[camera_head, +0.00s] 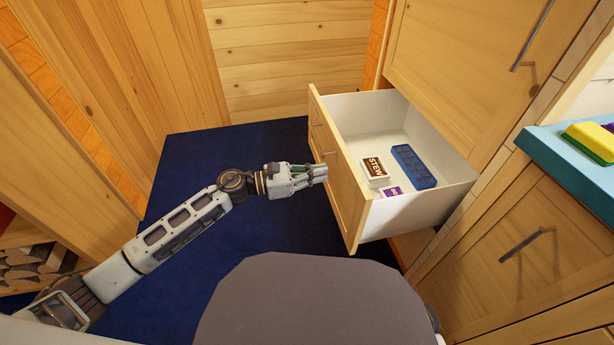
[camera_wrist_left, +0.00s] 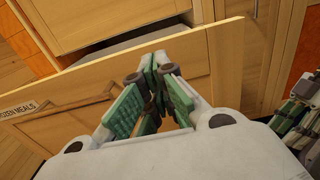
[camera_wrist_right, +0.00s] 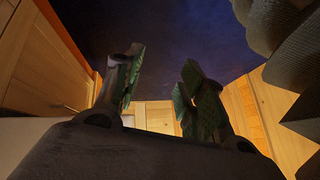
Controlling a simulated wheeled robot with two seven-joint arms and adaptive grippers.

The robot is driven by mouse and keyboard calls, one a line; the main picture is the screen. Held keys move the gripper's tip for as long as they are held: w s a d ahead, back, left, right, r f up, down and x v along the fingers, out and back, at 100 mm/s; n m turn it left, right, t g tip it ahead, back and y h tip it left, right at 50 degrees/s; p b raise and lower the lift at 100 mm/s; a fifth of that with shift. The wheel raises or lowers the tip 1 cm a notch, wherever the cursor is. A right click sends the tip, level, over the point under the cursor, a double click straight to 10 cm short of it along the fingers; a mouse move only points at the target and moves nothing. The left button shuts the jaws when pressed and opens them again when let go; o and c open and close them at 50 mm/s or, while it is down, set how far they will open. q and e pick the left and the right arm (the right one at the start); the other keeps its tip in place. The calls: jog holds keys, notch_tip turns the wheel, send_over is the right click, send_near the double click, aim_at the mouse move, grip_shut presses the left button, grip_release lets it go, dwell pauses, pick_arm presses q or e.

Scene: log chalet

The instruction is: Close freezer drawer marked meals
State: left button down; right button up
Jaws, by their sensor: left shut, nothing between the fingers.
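The wooden freezer drawer (camera_head: 342,178) is pulled out of the cabinet on the right in the head view. Its front shows in the left wrist view (camera_wrist_left: 190,70), with a bar handle (camera_wrist_left: 82,100) and a label (camera_wrist_left: 22,109) ending in "MEALS". My left gripper (camera_head: 322,173) is shut and empty, with its fingertips at the drawer's front, to the near side of the handle. I cannot tell whether they touch it. My right gripper (camera_wrist_right: 158,85) has its fingers apart and nothing between them; the head view does not show it.
The drawer holds a STEW box (camera_head: 375,168), a blue tray (camera_head: 413,166) and a purple packet (camera_head: 393,191). A closed cabinet door (camera_head: 470,60) is above it. A teal counter (camera_head: 570,170) with a yellow-green block (camera_head: 590,140) stands right. The dark blue floor (camera_head: 225,150) left of the drawer is clear.

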aim_at(347, 169)
pick_arm(q)
jog(key=x, duration=0.3)
jog(key=shift+d+b, duration=0.25)
jog(key=shift+b, duration=0.05)
jog(key=shift+x, duration=0.9)
pick_arm(e)
jog(key=shift+s+a+f, duration=0.1)
jog(key=shift+s+f, duration=0.05)
jog(key=shift+f, duration=0.4)
jog(key=shift+s+a+f, duration=0.1)
jog(key=shift+s+f, duration=0.05)
jog(key=shift+f, duration=0.35)
pick_arm(q)
jog(key=shift+d, duration=0.1)
pick_arm(e)
jog(key=shift+w+d+r, duration=0.1)
jog(key=shift+w+r, duration=0.05)
jog(key=shift+w, duration=0.1)
